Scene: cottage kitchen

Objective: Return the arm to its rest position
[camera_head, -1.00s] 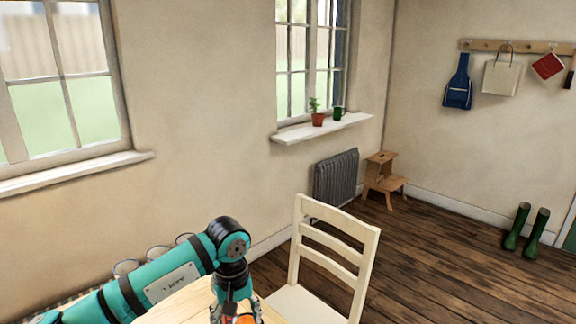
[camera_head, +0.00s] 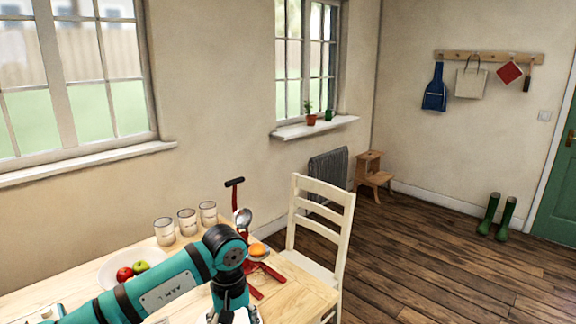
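My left arm (camera_head: 170,285) is teal with black joints and reaches in from the lower left over the wooden table (camera_head: 305,290). Its gripper (camera_head: 232,314) points down at the bottom edge of the head view. The fingertips are cut off there, so I cannot see whether it is open or shut, or whether it holds anything. My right gripper is not in view.
A white bowl (camera_head: 98,272) with fruit, several jars (camera_head: 187,222), a red stand (camera_head: 256,292) and an orange round item (camera_head: 257,250) are on the table. A white chair (camera_head: 322,228) stands at its far side.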

